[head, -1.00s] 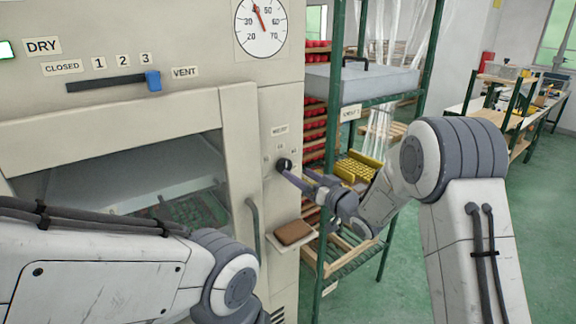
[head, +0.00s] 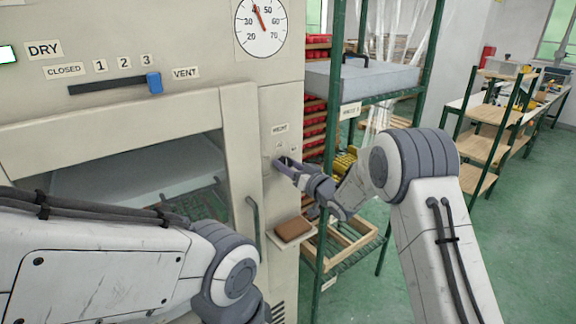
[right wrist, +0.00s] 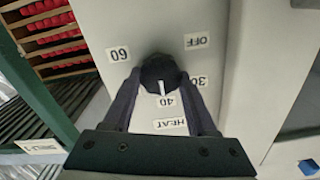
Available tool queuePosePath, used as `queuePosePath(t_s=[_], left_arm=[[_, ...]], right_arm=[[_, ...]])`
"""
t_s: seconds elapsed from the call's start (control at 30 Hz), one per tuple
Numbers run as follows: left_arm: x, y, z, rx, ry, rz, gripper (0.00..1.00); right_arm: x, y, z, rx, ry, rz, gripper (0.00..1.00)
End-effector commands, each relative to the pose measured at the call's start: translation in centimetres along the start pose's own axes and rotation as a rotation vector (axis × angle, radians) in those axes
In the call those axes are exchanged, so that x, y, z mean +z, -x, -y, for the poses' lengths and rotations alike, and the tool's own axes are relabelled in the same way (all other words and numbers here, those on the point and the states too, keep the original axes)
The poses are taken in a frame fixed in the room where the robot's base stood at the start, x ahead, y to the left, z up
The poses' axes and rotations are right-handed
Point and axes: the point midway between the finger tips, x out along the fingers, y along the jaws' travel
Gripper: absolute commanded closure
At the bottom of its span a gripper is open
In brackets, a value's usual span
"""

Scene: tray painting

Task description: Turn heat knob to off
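The heat knob (right wrist: 158,72) is dark and round, on the pale cabinet front. In the right wrist view its white pointer mark points at the "40" label (right wrist: 165,101). The "OFF" label (right wrist: 196,41) lies up and to the right of the knob, with "30" between and "60" on the left. My right gripper (right wrist: 161,78) has one finger on each side of the knob, and both appear to touch it. In the head view my right gripper (head: 281,163) is at the cabinet panel under the heat label (head: 280,128), hiding the knob. My left gripper is out of view.
A door handle (head: 253,226) and a small ledge with a brown pad (head: 293,229) are below the knob. A green-framed shelf rack (head: 329,190) stands close to the right. The vent slider (head: 153,82) is upper left. My left arm crosses the lower left.

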Motion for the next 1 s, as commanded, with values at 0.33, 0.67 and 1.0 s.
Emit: queuePosePath(t_s=[0.33, 0.67, 1.0], left_arm=[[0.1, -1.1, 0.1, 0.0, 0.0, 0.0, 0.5], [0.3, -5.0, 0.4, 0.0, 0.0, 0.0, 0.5], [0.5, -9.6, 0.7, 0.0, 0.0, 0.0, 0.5]], right_arm=[[0.1, 0.0, 0.0, -0.001, 0.055, -0.002, 0.98], [0.5, 0.0, 0.0, 0.0, 0.292, -0.005, 0.98], [0.5, 0.0, 0.2, 0.0, 0.617, -0.005, 0.98]])
